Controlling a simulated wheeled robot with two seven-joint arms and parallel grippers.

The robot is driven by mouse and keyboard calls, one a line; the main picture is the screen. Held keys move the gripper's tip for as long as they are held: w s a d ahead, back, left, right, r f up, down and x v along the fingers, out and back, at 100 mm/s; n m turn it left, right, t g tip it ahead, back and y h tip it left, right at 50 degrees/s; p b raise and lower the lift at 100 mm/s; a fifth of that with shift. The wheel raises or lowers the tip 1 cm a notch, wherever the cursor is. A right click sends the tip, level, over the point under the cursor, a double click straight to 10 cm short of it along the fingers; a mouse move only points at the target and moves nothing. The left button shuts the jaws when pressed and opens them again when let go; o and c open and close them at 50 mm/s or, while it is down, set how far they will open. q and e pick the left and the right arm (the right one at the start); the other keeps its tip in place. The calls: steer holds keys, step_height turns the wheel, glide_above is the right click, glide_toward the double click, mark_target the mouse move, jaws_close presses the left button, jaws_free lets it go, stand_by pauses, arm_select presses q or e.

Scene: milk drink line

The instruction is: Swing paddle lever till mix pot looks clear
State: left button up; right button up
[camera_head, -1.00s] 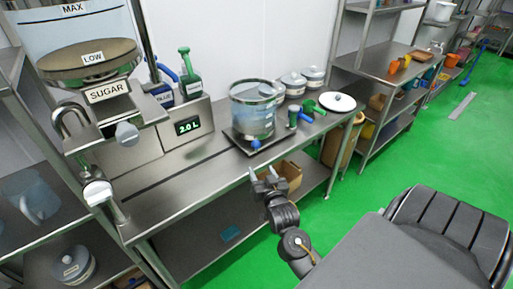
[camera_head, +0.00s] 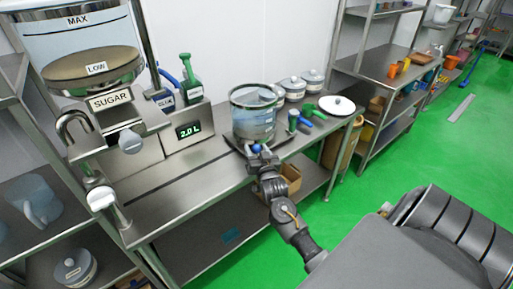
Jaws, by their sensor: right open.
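A blue ball knob (camera_head: 256,148), which looks like the end of the paddle lever, shows at the front of the pot's base. My right gripper (camera_head: 260,151) is open, with its fingertips at the blue knob. I cannot tell whether they touch it. My left gripper is not in view.
A sugar dispenser (camera_head: 109,100) and a display reading 2.0 L (camera_head: 188,130) stand left. Lidded pots (camera_head: 292,89), green and blue tools (camera_head: 311,110) and a white lid (camera_head: 337,105) lie right of the mix pot.

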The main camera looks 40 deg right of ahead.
steer(key=shift+w+d, duration=0.2)
steer(key=shift+w, duration=0.15)
steer(key=shift+c, duration=0.3)
jaws_close()
